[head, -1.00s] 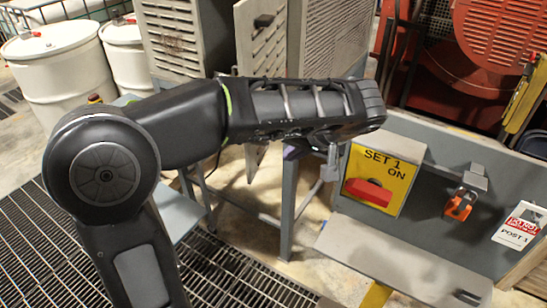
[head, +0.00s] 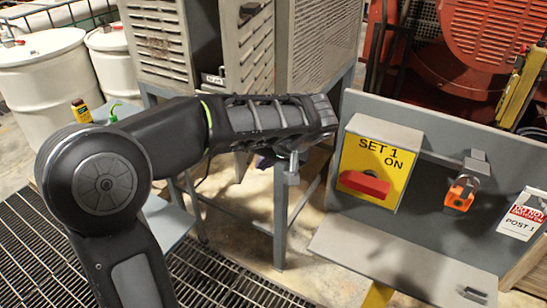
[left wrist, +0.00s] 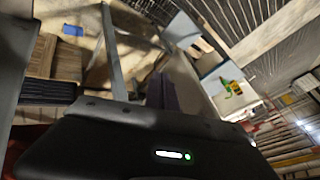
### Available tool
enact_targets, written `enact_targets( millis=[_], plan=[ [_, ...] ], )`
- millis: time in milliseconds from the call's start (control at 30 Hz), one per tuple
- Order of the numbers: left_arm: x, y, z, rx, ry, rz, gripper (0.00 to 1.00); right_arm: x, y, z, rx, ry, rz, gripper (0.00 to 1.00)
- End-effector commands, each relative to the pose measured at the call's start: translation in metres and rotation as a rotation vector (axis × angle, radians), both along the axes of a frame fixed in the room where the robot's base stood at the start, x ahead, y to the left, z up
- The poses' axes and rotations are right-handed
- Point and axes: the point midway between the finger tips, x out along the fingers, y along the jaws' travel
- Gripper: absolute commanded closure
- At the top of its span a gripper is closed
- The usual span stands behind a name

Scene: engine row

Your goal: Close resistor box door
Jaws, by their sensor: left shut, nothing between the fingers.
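The resistor box (head: 160,45) is a grey louvred cabinet on legs at the top of the head view. Its louvred door (head: 248,50), with a black handle (head: 250,9), stands open, with a dark gap between it and the left louvred face. My left arm crosses in front of the lower door and hides its bottom part. My left gripper (head: 291,170) is shut and empty at the arm's far end, below and right of the door and mostly hidden by the wrist. Whether it touches the door cannot be told. My right gripper is not in view.
A grey panel with a yellow SET 1 ON box (head: 378,165), red handle (head: 364,184) and orange padlock (head: 460,194) stands right of my gripper. White drums (head: 50,75) stand at left. A small yellow bottle (head: 81,111) shows behind my arm.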

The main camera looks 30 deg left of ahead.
Motion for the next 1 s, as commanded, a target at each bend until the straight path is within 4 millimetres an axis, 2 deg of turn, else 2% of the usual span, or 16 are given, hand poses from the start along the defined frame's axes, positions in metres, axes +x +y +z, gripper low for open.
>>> enact_targets(
  millis=[33,200,767,1000],
  plan=[
    [-0.004,0.011,0.008,0.001,-0.004,0.005,1.0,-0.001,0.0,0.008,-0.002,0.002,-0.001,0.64],
    [-0.009,0.028,0.006,0.001,-0.004,0.004,1.0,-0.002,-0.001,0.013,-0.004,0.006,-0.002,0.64],
    [-0.012,0.035,0.003,0.0,-0.003,-0.003,1.0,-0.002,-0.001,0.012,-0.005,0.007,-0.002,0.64],
    [-0.018,0.053,0.003,0.0,-0.006,-0.052,1.0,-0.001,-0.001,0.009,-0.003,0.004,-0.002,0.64]
  ],
)
